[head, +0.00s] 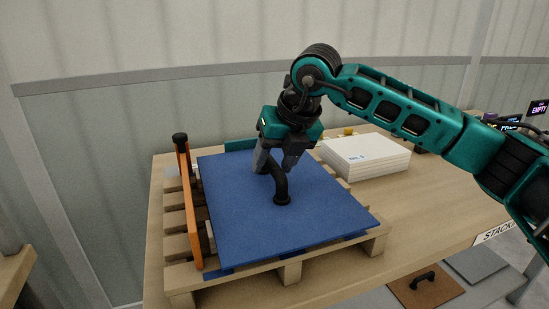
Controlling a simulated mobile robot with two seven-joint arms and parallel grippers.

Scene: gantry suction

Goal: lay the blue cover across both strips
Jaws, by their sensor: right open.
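The blue cover (245,215) is a flat square panel lying on a wooden pallet (290,268). A black bent handle (281,188) rises from its middle. My right gripper (276,165) is open, pointing down over the cover, with its fingers at the upper part of the handle; I cannot tell whether they touch it. The two strips cannot be made out clearly; a thin darker blue edge (232,268) shows under the cover's front side. My left gripper is not in view.
An orange upright rail (187,205) with a black knob stands along the pallet's left side. A teal bar (240,146) is behind the cover. A white stack of sheets (365,160) sits at right. A brown panel with a handle (425,287) lies lower right.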

